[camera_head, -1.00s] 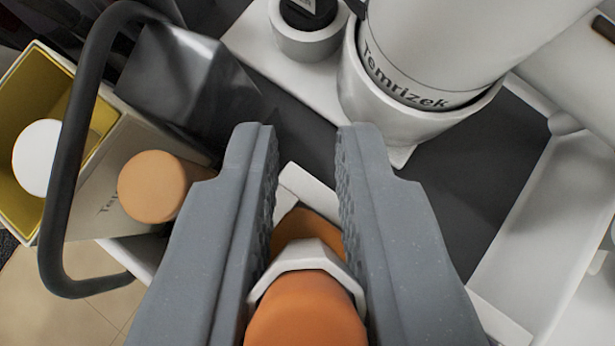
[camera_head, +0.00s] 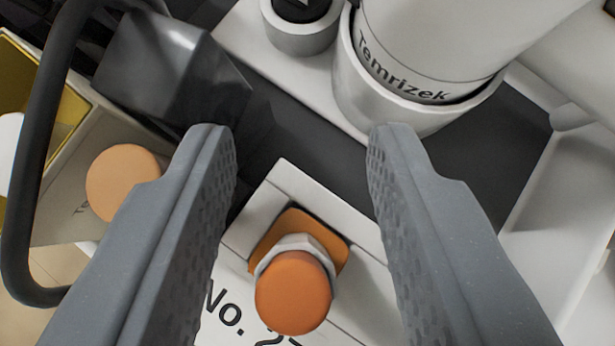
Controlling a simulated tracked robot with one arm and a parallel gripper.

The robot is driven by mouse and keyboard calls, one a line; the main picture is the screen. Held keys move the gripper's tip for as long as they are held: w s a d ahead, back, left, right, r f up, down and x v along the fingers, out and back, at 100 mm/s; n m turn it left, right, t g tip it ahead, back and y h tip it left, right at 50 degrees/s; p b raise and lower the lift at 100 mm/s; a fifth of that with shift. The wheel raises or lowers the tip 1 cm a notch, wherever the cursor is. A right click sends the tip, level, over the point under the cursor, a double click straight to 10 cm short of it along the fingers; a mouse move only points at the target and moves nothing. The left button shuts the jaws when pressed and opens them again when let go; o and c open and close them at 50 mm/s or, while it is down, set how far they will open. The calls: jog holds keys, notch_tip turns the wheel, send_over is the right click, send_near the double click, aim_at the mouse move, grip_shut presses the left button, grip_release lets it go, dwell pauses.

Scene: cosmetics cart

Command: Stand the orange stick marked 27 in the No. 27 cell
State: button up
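The orange stick (camera_head: 293,292) has an orange round top and a pale collar below it. My gripper (camera_head: 301,140) is open, with one finger on each side of the stick and clear gaps to both. The number on the stick does not show, and its lower part is hidden inside the opening.
A large white cylinder marked "Temrizek" (camera_head: 420,50) stands in a white cup at the back right. A small dark-topped jar (camera_head: 300,30) is beside it. On the left are a black handle bar (camera_head: 40,150), a peach-capped item (camera_head: 122,182) and a yellow-lined box (camera_head: 70,125).

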jog(key=shift+s+a, duration=0.1)
jog(key=v, duration=1.3)
jog(key=shift+r, duration=0.25)
jog(key=shift+s, duration=0.15)
jog(key=s+a+r+t, duration=0.2)
jog(key=s+a+r, duration=0.2)
jog(key=r, duration=0.5)
jog(key=s+a+r+t, duration=0.2)
jog(key=s+a+r, duration=0.3)
jog(key=a+r, duration=0.4)
jog(key=s+a+r+t, duration=0.2)
jog(key=s+a+r, duration=0.2)
jog(key=r, duration=0.6)
jog(key=a, duration=0.2)
jog(key=shift+s+a+r, duration=0.25)
jog(key=shift+s+a, duration=0.05)
